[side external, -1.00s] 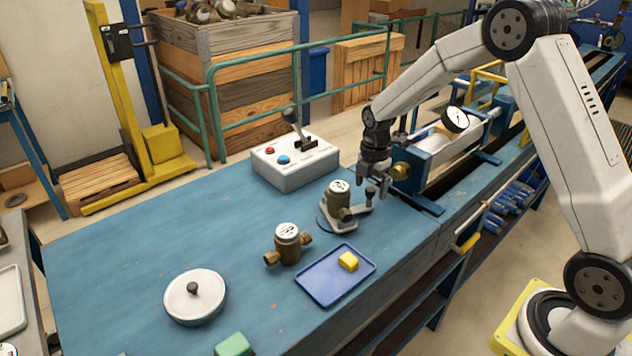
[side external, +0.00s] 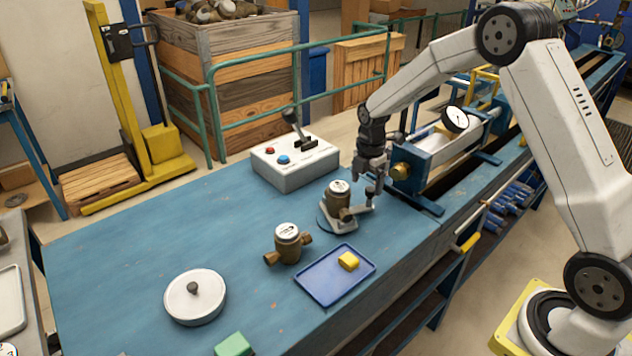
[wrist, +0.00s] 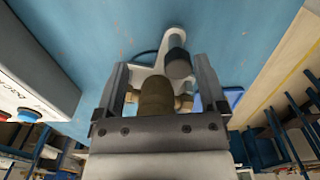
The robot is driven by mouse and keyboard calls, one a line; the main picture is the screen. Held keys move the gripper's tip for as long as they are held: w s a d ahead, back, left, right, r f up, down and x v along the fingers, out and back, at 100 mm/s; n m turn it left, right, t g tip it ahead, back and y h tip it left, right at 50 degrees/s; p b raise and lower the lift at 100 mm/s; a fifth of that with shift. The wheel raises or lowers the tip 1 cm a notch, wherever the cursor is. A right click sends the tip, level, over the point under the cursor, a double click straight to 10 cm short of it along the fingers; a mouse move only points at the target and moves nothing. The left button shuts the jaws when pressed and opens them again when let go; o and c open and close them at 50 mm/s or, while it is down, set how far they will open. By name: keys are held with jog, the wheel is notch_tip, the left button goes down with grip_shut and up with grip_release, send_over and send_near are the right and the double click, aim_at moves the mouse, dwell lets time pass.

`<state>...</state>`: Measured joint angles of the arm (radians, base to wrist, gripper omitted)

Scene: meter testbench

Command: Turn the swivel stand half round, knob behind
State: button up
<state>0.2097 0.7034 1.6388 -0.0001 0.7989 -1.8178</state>
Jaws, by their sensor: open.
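The swivel stand (side external: 325,222) is a pale disc on the blue bench, carrying a brown meter (side external: 338,203) with a white dial. Its arm reaches right to an upright dark knob (side external: 370,193). My gripper (side external: 373,186) is at the knob, open and pointing down. In the wrist view, the dark knob (wrist: 178,63) shows between the fingers of my gripper (wrist: 162,75), nearer the right finger. The brown meter (wrist: 155,97) is partly hidden by the gripper body. I cannot tell whether a finger touches the knob.
A control box (side external: 295,162) with lever stands behind left. A blue clamp rig (side external: 430,160) stands close right.

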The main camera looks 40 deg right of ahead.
jog(key=shift+w, duration=0.15)
jog(key=shift+w, duration=1.35)
